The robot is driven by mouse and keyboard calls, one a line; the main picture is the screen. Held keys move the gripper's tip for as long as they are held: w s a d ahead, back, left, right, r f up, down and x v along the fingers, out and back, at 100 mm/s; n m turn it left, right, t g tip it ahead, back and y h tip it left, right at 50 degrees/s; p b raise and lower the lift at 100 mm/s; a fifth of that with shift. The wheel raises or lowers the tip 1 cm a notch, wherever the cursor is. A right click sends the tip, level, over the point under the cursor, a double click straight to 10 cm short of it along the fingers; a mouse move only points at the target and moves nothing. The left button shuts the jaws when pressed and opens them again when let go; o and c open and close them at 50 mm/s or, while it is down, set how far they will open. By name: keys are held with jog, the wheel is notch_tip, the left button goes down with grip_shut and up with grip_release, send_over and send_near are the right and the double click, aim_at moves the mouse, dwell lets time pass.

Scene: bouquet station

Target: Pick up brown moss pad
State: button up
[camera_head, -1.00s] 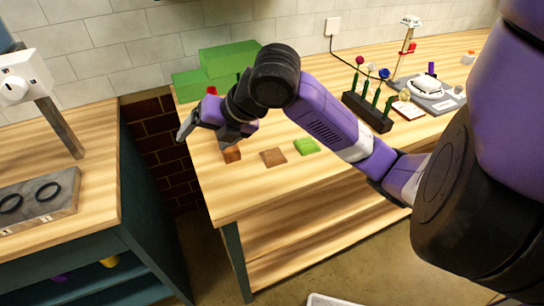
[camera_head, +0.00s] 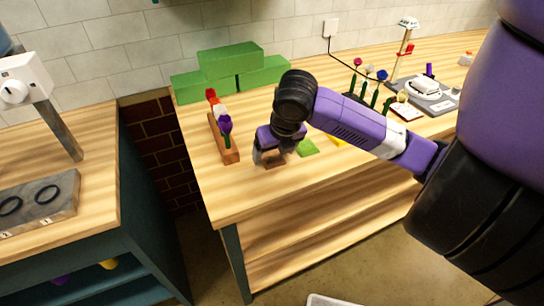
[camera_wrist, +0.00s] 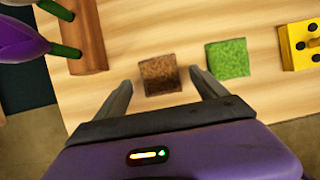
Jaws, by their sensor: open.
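The brown moss pad (camera_wrist: 160,75) is a small flat square on the wooden table. In the wrist view it lies between and just ahead of the fingertips of my gripper (camera_wrist: 161,84), which is open and empty. In the head view the pad (camera_head: 275,162) is partly hidden by my gripper (camera_head: 272,160), which points down over it. I cannot tell the exact height of the fingers above the table.
A green moss pad (camera_wrist: 229,59) lies right of the brown one, with a yellow block (camera_wrist: 300,45) beyond it. A wooden flower holder (camera_head: 226,143) with several flowers stands left. Green foam blocks (camera_head: 232,62) stand behind.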

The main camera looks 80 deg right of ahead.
jog(key=shift+w+d+f, duration=0.15)
jog(key=shift+f, duration=0.35)
jog(key=c, duration=1.4)
jog(key=shift+r, duration=0.1)
